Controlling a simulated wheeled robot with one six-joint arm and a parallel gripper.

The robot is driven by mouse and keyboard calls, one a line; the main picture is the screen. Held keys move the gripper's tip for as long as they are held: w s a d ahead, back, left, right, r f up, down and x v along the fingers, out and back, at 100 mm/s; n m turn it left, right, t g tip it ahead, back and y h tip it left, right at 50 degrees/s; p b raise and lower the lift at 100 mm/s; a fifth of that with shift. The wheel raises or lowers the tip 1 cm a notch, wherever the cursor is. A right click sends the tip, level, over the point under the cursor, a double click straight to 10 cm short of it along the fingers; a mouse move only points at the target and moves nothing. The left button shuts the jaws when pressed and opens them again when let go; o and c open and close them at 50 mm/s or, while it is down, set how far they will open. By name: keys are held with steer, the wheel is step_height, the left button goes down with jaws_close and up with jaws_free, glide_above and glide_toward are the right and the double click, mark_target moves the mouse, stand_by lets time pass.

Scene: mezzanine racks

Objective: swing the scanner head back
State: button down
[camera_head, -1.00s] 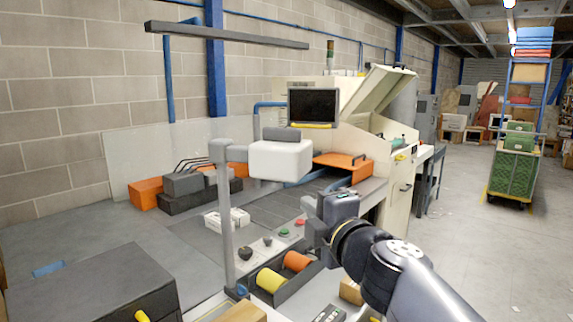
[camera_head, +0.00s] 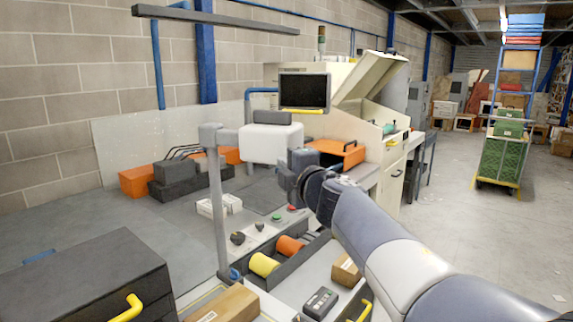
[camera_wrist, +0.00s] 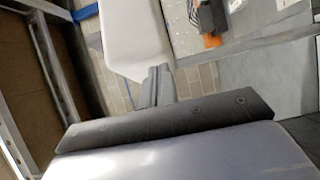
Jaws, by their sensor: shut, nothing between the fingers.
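The scanner head (camera_head: 262,144) is a white rounded box with a dark grey piece on top, held at the upper end of a grey post (camera_head: 217,205) in the head view. In the wrist view a white body, apparently the scanner head (camera_wrist: 133,38), is at the top centre. My gripper (camera_wrist: 160,72) is shut and empty, its fingers close to the lower end of that white body; I cannot tell whether they touch. In the head view my wrist is just right of and slightly below the scanner head, and the fingertips are hidden.
A monitor (camera_head: 304,91) and cream machine (camera_head: 362,130) stand behind. An orange tray (camera_head: 338,151) lies to the right of the scanner head. Yellow and orange rolls (camera_head: 264,264) sit in a bin below. A dark cabinet (camera_head: 85,275) stands front left.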

steer(key=shift+w+d, duration=0.2)
steer(key=shift+w, duration=0.1)
